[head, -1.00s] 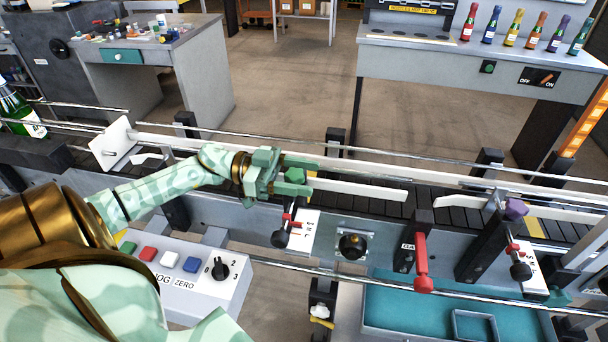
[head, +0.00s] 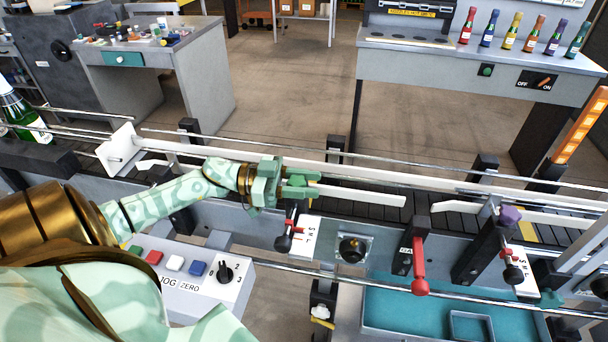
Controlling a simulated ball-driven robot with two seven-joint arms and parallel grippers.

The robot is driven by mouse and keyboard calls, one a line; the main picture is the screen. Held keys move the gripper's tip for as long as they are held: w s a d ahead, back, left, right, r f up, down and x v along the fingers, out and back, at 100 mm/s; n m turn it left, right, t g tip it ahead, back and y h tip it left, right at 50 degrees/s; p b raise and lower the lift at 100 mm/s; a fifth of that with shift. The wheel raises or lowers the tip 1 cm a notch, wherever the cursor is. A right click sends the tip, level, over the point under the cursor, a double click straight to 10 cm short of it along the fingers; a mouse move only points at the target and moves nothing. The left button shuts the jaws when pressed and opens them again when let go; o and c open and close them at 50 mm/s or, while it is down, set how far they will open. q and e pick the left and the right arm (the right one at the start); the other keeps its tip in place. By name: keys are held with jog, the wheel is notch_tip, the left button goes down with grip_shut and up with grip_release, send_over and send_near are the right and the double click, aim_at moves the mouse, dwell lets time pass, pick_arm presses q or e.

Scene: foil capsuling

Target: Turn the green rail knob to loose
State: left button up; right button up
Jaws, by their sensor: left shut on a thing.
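The green rail knob (head: 297,181) sits on top of a dark post at the near side of the conveyor, in the middle of the head view. My left gripper (head: 292,183) comes in from the left and is shut on the knob, with its fingers around it. The fingers hide part of the knob. Below it are a small red-and-black lever (head: 287,236) and a white scale plate (head: 305,238). I cannot read the knob's setting. My right gripper does not show.
A red handle (head: 420,270) and a black dial (head: 352,249) stand between. White guide rails (head: 360,195) run along the conveyor.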

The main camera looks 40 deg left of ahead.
pick_arm(q)
jog(key=n+t+y+p, duration=0.2)
jog(key=y+p, duration=0.1)
jog(key=p, duration=0.1)
jog(key=n+t+y+p, duration=0.3)
jog(key=p, duration=0.2)
jog(key=a+n+t+y+p, duration=0.1)
jog(key=n+t+y+p, duration=0.1)
jog(key=n+y+p, duration=0.1)
jog(key=shift+w+r+y+p, duration=0.3)
jog(key=shift+y+p, duration=0.2)
jog(key=shift+p, duration=0.4)
jog(key=n+y, duration=0.1)
jog(key=y, duration=0.1)
jog(key=n+t+y+p, duration=0.1)
jog(key=shift+a+f+y, duration=0.15)
jog(key=shift+f+y, duration=0.05)
jog(key=shift+y, duration=0.2)
jog(key=shift+a+f+n+y+p, duration=0.15)
jog(key=shift+n+y+p, duration=0.4)
jog(key=shift+n+y, duration=1)
jog(key=shift+a+y, duration=0.1)
jog(key=shift+y, duration=0.35)
jog(key=o, duration=1)
jog(key=s+d+b, duration=0.1)
jog(key=s+d, duration=0.1)
jog(key=s, duration=1.4)
jog(key=shift+d, duration=0.3)
